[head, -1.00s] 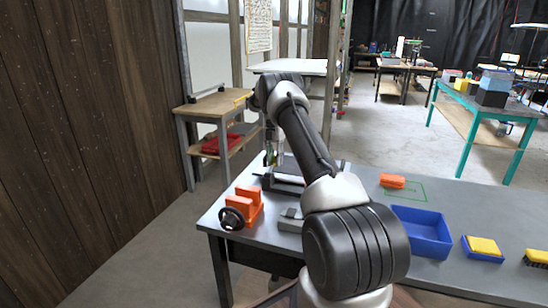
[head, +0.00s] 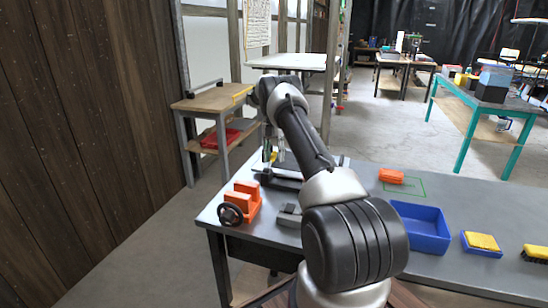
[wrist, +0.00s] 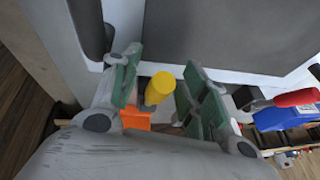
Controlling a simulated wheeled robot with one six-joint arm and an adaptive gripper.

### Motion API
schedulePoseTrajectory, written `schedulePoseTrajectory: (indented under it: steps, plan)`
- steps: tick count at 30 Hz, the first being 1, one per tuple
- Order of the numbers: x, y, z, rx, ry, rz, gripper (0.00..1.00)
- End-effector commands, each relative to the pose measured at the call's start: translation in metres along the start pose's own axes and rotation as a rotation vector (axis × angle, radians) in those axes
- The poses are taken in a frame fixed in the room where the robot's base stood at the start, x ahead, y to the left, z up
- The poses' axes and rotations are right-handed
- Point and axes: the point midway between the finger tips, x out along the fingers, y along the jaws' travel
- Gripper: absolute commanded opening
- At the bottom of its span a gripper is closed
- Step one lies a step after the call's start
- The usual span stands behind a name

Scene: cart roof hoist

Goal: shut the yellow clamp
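The yellow clamp shows as a yellow rounded handle (wrist: 158,88) in the wrist view, standing between the green pads of my gripper (wrist: 157,92). The pads are spread apart, with a gap on the right; on the left I cannot tell whether pad and handle touch. In the head view my gripper (head: 273,152) points down at the far left part of the grey worktable, and a small bit of yellow (head: 273,157) shows at its fingers. My arm and fingers hide most of the clamp there, so its base and exact lever angle are unclear.
On the worktable (head: 460,272) are an orange vise (head: 241,201) with a black handwheel, a blue tray (head: 421,229), an orange block (head: 391,176) and yellow-topped brushes or sponges (head: 482,242). The wrist view shows a red handle (wrist: 297,97) to the right. A wooden bench (head: 212,103) stands behind.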

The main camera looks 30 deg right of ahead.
Motion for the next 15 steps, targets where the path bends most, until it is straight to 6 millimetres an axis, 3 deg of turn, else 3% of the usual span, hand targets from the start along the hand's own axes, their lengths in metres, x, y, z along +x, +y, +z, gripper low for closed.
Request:
schedulePoseTrajectory:
  steps: [8,15]
  plan:
    - [-0.010,0.000,0.001,0.000,0.000,0.000,0.44]
    - [-0.052,0.001,0.001,0.000,-0.003,0.002,0.44]
